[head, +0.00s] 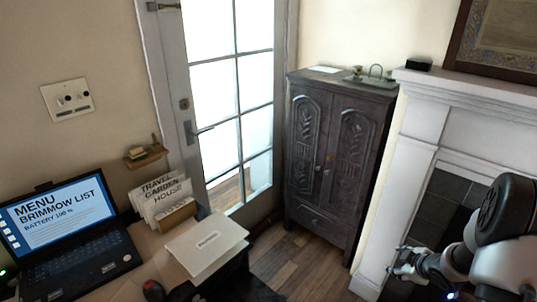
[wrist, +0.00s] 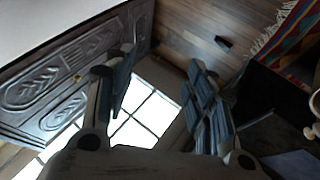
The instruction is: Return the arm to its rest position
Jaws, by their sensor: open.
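My arm shows at the lower right of the head view, folded in front of the white fireplace. My gripper (head: 405,266) is at its left end, small in that view. In the wrist view my gripper (wrist: 160,88) has its two dark fingers wide apart with nothing between them. Behind the fingers the wrist view shows the paned glass door (wrist: 147,117) and the carved dark cabinet (wrist: 60,88), both turned on their side. My gripper touches nothing that I can see.
A desk at the lower left holds a laptop (head: 70,228), a file holder with cards (head: 167,200) and a white box (head: 206,245). The carved cabinet (head: 335,150) stands beside the fireplace (head: 425,135). A striped rug (wrist: 295,40) lies on the wood floor (wrist: 205,32).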

